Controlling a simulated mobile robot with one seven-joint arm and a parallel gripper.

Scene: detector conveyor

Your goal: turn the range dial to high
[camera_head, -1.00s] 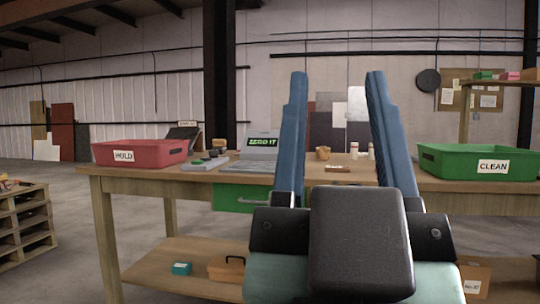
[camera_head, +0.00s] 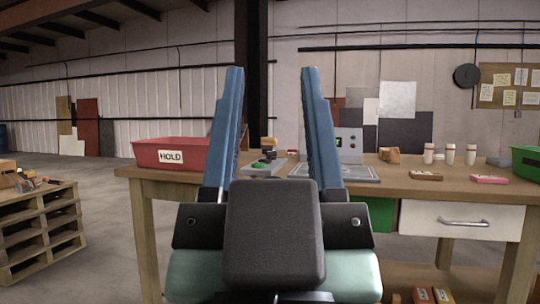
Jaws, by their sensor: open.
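My gripper (camera_head: 271,72) is open and empty, its two blue fingers pointing up in front of the bench. Between the fingers, on the bench top, sits a low grey control box (camera_head: 262,171) with green and dark round controls on it. I cannot tell which of them is the range dial or where it points. Right of it is the grey detector (camera_head: 351,146), with an upright panel, a small display and a red spot; my right finger hides part of it and its flat base.
A red HOLD bin (camera_head: 171,155) stands left on the wooden bench (camera_head: 450,186). A green bin (camera_head: 526,162) is at the right edge. A pallet stack (camera_head: 40,235) stands on the left floor.

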